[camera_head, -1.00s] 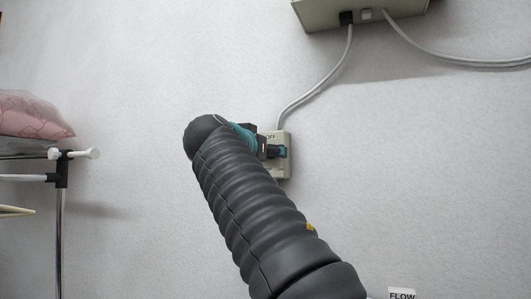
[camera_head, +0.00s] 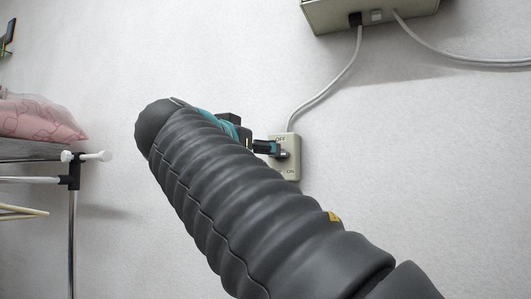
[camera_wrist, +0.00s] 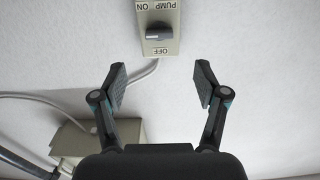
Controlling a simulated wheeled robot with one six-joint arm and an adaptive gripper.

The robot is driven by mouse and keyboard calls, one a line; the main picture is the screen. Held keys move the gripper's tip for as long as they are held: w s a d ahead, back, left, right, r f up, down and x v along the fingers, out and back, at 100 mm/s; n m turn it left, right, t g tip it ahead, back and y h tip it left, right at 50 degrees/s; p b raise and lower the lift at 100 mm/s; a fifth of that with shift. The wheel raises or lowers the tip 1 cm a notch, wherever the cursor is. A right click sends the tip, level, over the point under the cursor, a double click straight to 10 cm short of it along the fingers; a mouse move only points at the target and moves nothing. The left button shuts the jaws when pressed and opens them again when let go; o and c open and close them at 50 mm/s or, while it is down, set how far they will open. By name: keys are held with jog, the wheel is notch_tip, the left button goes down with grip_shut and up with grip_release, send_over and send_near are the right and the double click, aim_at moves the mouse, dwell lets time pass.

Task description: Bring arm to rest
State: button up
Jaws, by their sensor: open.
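My gripper (camera_head: 270,149) is at the end of my dark ribbed arm. In the wrist view my gripper (camera_wrist: 160,85) has its two fingers spread wide with nothing between them. The light pump switch box (camera_head: 292,166) is on the wall just beyond the fingers in the head view, partly covered by them. In the wrist view the switch box (camera_wrist: 172,12) appears upside down, past the fingertips, with a dark grey knob (camera_wrist: 158,33) between the PUMP and OFF labels. The fingers look apart from the knob there.
A larger beige box (camera_head: 335,14) is on the wall above, with grey cables (camera_head: 350,75) running from it, one to the switch box. A metal rack (camera_head: 72,215) with a pink cushion (camera_head: 40,120) stands at the left. Bare wall lies between rack and arm.

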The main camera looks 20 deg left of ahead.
jog(key=shift+s, duration=0.75)
